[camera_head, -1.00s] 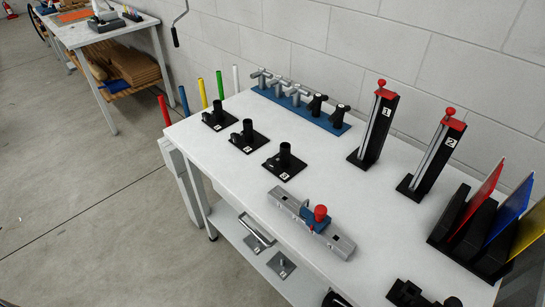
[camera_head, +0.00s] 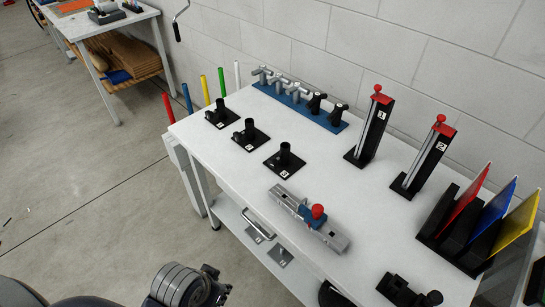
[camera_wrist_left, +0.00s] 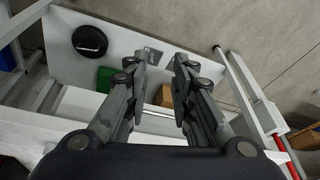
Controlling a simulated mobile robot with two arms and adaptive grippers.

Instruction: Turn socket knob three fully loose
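Socket three (camera_head: 285,156) is a black upright tube on a square black base plate marked 3, nearest of three on the white table. Its knob is a small dark shape low on the tube's left side; how tight it is cannot be told. My left arm shows at the bottom left of the head view, with its fingers out of frame. In the left wrist view my left gripper (camera_wrist_left: 160,64) has its two fingers apart with nothing between them, above the lower shelf area. The sockets are not recognisable there. My right gripper is not in view.
Socket two (camera_head: 250,132) and socket one (camera_head: 221,115) stand farther back. A grey rail with a red knob (camera_head: 317,211) lies in front of socket three. A blue rack (camera_head: 310,109) of handles is behind. Coloured rods stand along the table's left edge.

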